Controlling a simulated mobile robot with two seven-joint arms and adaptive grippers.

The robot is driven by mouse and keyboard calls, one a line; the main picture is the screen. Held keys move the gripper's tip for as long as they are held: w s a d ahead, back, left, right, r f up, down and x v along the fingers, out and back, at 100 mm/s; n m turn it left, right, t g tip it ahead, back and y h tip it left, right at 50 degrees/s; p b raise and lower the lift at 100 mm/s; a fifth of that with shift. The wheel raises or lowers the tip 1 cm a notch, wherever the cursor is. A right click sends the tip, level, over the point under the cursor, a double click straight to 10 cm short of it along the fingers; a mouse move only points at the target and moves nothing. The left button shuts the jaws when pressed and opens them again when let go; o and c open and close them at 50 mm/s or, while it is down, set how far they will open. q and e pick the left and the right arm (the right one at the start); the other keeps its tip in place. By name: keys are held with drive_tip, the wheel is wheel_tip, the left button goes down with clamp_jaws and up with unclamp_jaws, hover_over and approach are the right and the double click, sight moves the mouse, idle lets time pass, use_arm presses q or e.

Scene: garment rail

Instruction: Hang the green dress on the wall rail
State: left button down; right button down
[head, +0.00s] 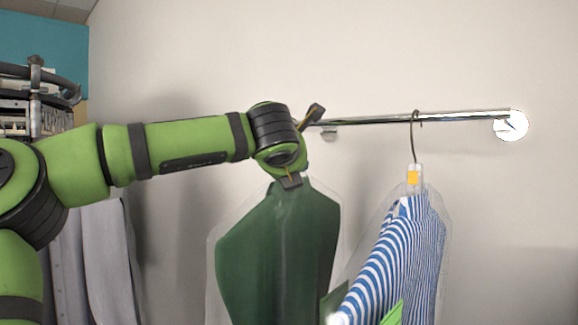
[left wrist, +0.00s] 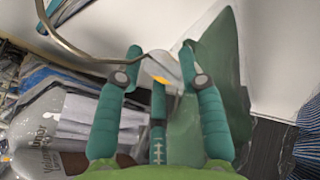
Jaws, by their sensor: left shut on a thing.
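The green dress (head: 282,250) hangs in a clear cover below my left wrist, left of a striped garment. It also shows in the left wrist view (left wrist: 222,60). My left gripper (left wrist: 160,72) is shut on the dress's hanger, at its clear neck with an orange tag (left wrist: 159,80). The hanger's metal hook (left wrist: 75,52) curves away to the upper left in the left wrist view. The wall rail (head: 390,119) runs right from behind my wrist. In the head view my wrist hides the hook, and I cannot tell whether it is over the rail. My right gripper is out of view.
A blue-and-white striped garment (head: 395,255) in a clear cover hangs from the rail by a dark hook (head: 414,135). The rail ends at a round wall mount (head: 512,125). Grey garments (head: 105,255) hang at the left. The rail between my wrist and the dark hook is bare.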

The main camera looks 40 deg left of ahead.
use_arm(q)
drive_tip(key=shift+r, duration=0.15)
drive_tip(key=c, duration=0.8)
unclamp_jaws()
drive_tip(key=shift+o, duration=0.5)
drive_tip(key=shift+s, duration=0.1)
drive_tip(key=shift+s+d, duration=0.1)
drive_tip(key=v, duration=1.1)
drive_tip(key=shift+s+d, duration=0.25)
drive_tip(key=shift+s, duration=0.1)
drive_tip(key=shift+r, duration=0.1)
drive_tip(key=shift+c, duration=0.7)
